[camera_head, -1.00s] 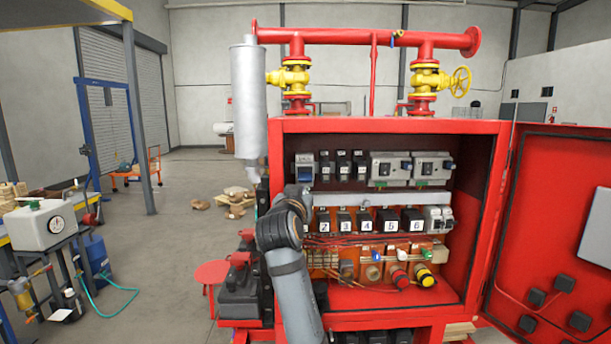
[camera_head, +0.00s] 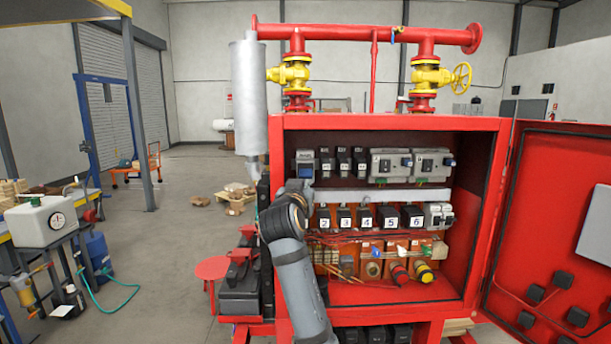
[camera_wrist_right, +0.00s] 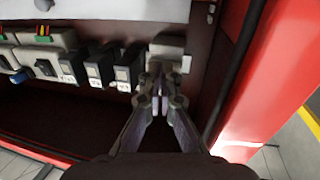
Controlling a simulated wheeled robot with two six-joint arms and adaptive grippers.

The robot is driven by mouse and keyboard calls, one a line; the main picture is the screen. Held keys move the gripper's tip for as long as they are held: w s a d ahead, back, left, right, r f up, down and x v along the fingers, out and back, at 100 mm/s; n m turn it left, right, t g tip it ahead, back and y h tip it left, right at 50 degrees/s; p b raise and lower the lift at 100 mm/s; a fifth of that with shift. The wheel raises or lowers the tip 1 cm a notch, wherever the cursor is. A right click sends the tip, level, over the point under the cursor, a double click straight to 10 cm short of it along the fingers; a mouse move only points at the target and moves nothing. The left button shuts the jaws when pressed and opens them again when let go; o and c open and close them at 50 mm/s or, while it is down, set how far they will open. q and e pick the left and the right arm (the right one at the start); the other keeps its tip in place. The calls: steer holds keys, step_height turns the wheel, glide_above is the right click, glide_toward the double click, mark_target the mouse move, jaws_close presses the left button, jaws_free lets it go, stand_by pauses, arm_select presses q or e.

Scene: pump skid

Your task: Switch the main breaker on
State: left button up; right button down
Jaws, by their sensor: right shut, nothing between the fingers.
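The main breaker, which I take to be the larger grey block (camera_head: 305,158) at the left end of the top row, sits inside the red cabinet. It also shows in the right wrist view (camera_wrist_right: 167,47), at the end of the row. My right gripper (camera_wrist_right: 167,72) is shut and empty, its fingertips right at the breaker's face. They cover its lever, so I cannot tell the lever's position or whether they touch it. In the head view my right gripper (camera_head: 299,188) is mostly hidden behind my own wrist, just below the breaker. My left gripper is not in view.
Several small black breakers (camera_head: 341,160) stand close beside the main breaker, then two grey units (camera_head: 390,165). A lower row of numbered black devices (camera_head: 366,217) and loose wires lie below. The cabinet's left wall (camera_head: 277,150) is close; its door (camera_head: 560,230) stands open at right.

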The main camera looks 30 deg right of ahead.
steer(key=shift+r, duration=0.1)
stand_by(0.6)
steer(key=shift+r+p, duration=0.65)
steer(key=shift+r, duration=0.25)
steer(key=shift+s+a+f, duration=0.25)
steer(key=shift+s+a, duration=0.1)
steer(key=shift+s, duration=0.2)
steer(key=v, duration=0.2)
steer(key=b+v, duration=0.1)
steer(key=v, duration=0.2)
steer(key=shift+s+d+f+b, duration=0.2)
steer(key=shift+s+b, duration=0.2)
steer(key=shift+s, duration=0.2)
steer(key=shift+d, duration=0.1)
